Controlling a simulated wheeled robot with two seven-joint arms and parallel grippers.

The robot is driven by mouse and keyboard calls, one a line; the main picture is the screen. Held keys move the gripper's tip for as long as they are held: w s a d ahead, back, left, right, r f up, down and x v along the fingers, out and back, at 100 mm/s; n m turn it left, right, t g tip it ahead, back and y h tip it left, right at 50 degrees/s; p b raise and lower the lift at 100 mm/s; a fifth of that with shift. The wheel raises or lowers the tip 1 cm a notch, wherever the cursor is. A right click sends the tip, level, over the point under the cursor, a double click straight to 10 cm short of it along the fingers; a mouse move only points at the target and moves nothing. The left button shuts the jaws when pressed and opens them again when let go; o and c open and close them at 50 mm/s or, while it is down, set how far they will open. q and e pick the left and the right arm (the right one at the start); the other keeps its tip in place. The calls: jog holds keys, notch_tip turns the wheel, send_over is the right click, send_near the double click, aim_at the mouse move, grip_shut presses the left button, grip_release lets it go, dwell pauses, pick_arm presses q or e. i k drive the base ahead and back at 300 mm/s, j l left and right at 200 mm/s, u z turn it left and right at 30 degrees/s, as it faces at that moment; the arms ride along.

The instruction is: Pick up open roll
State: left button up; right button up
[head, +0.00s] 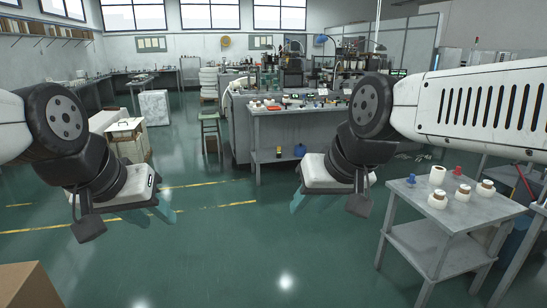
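On a grey side table at the right stand several small white rolls. A plain white roll (437,174) stands at the back. White rolls with brown tops stand along the front, at the left (437,200), middle (462,194) and right (485,189). I cannot tell for certain which is the open roll. My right gripper (328,203) is left of this table, apart from the rolls, with its fingers spread and nothing seen between them. My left gripper (127,221) hangs at the far left over the floor, fingers spread and empty, far from the rolls.
The side table (405,187) also holds a blue piece (411,180) and a red piece (458,171). A grey workbench (285,122) with rolls and small parts stands ahead. A cardboard box (28,285) is at lower left. The green floor in the middle is clear.

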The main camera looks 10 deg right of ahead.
aim_at(436, 174)
jog(key=i+l+z, duration=0.2)
jog(key=i+z, duration=0.15)
jog(key=i, duration=0.3)
jog(key=i+z, duration=0.35)
jog(key=i, duration=0.3)
jog(key=i+j+z, duration=0.35)
jog(key=i, duration=0.35)
jog(key=i+l+z, duration=0.1)
jog(key=i+z, duration=0.2)
jog(key=i, duration=0.2)
jog(key=i+z, duration=0.3)
jog(key=i, duration=0.2)
jog(key=i+j+z, duration=0.15)
jog(key=i+z, duration=0.15)
jog(key=i, duration=0.2)
jog(key=i+j+z, duration=0.3)
jog(key=i, duration=0.2)
jog(key=l, duration=0.05)
